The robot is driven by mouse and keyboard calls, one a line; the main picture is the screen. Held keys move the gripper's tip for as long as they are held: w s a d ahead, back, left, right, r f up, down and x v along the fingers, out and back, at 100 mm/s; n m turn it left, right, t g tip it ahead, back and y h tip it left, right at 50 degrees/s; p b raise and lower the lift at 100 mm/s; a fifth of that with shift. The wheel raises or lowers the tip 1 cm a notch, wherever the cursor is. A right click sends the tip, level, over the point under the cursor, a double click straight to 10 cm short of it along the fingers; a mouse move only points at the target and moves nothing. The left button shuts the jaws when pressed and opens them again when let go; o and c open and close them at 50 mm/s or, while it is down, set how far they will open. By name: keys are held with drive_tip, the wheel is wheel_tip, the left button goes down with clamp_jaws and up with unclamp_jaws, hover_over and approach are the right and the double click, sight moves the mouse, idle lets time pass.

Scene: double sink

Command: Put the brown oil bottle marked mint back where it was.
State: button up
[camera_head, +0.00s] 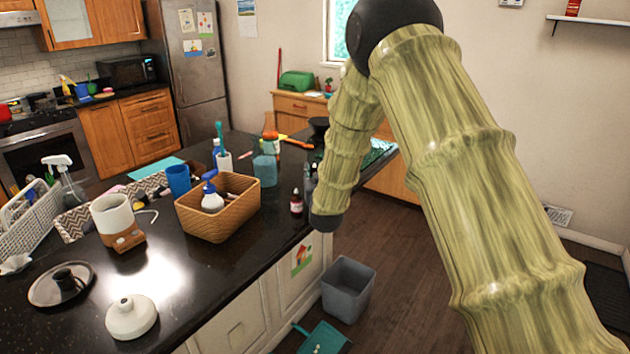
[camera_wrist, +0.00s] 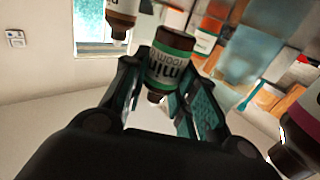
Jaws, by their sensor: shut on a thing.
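The brown oil bottle marked mint (camera_wrist: 170,65), with a green and white label, is between the fingers of my gripper (camera_wrist: 165,92) in the wrist view. My gripper is shut on it. The bottle appears cap-down in that tilted, turned-over picture. In the head view my arm hides most of my gripper and the held bottle, near the counter's right end. A small dark bottle with a reddish label (camera_head: 296,203) stands on the counter just left of my arm. Another brown bottle (camera_wrist: 122,20) shows at the wrist view's top edge.
The dark counter (camera_head: 200,285) holds a wicker basket (camera_head: 218,225) with a pump bottle, a white and brown appliance (camera_head: 115,222) and a teal container (camera_head: 265,170). A grey bin (camera_head: 348,290) stands on the floor beside the counter. The front counter has some bare room.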

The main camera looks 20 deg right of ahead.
drive_tip(key=shift+f+p, duration=1)
drive_tip(key=shift+f, duration=0.75)
drive_tip(key=shift+f, duration=0.1)
drive_tip(key=shift+f, duration=0.1)
drive_tip(key=o, duration=0.7)
drive_tip(key=shift+o, duration=0.2)
